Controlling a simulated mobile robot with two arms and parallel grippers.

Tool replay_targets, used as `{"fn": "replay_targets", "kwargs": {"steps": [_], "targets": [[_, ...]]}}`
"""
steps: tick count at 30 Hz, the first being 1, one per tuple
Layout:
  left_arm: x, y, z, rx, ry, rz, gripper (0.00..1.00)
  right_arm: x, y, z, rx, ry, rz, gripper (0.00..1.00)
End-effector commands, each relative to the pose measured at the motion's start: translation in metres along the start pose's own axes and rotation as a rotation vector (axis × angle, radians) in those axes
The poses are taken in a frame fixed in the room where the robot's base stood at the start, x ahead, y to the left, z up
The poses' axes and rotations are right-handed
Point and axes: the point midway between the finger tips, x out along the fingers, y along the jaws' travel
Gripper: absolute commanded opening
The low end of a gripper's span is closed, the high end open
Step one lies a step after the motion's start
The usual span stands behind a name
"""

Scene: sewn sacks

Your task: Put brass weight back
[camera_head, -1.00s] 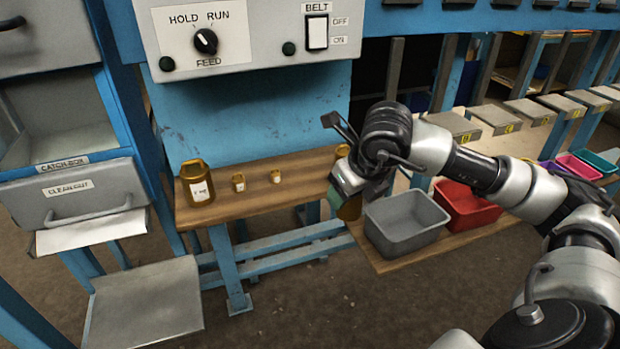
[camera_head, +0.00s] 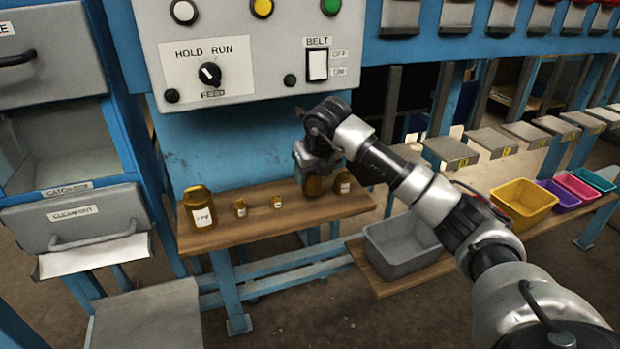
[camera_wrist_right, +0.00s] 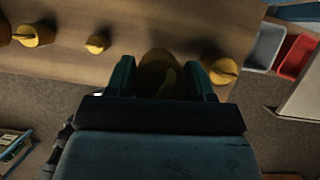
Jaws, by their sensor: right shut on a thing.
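My right gripper (camera_head: 312,172) is shut on a brass weight (camera_head: 313,187), upright over the right part of the wooden shelf (camera_head: 300,215). I cannot tell whether the weight touches the shelf. In the right wrist view the held weight (camera_wrist_right: 158,72) sits between the two fingers of the gripper (camera_wrist_right: 162,78). More brass weights stand on the shelf in a row: a large one (camera_head: 198,205) at the left end, two small ones (camera_head: 240,208) (camera_head: 277,201), and a medium one (camera_head: 343,183) just right of the held one. My left gripper is not in view.
A control panel (camera_head: 250,60) with a feed knob and belt switch is above the shelf. A grey bin (camera_head: 400,245) stands on a lower board at right. Yellow (camera_head: 524,203), purple, pink and teal bins are further right. A grey drawer cabinet (camera_head: 88,225) is at left.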

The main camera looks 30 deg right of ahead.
Motion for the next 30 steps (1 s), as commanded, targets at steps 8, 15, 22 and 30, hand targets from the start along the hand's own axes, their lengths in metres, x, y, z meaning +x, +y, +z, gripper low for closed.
{"fn": "replay_targets", "kwargs": {"steps": [8, 15, 22, 30], "targets": [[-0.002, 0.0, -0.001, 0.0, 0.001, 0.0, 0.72, 0.006, 0.0, 0.013, -0.001, -0.004, 0.0, 0.0], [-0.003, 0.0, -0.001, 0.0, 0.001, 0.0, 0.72, 0.032, 0.0, 0.002, -0.001, -0.003, 0.0, 0.0], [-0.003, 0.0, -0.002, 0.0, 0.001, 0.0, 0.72, 0.036, 0.0, 0.001, 0.0, -0.006, 0.001, 0.0], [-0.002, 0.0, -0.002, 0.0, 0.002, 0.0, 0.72, 0.039, 0.0, -0.001, -0.001, 0.001, -0.001, 0.71]]}}
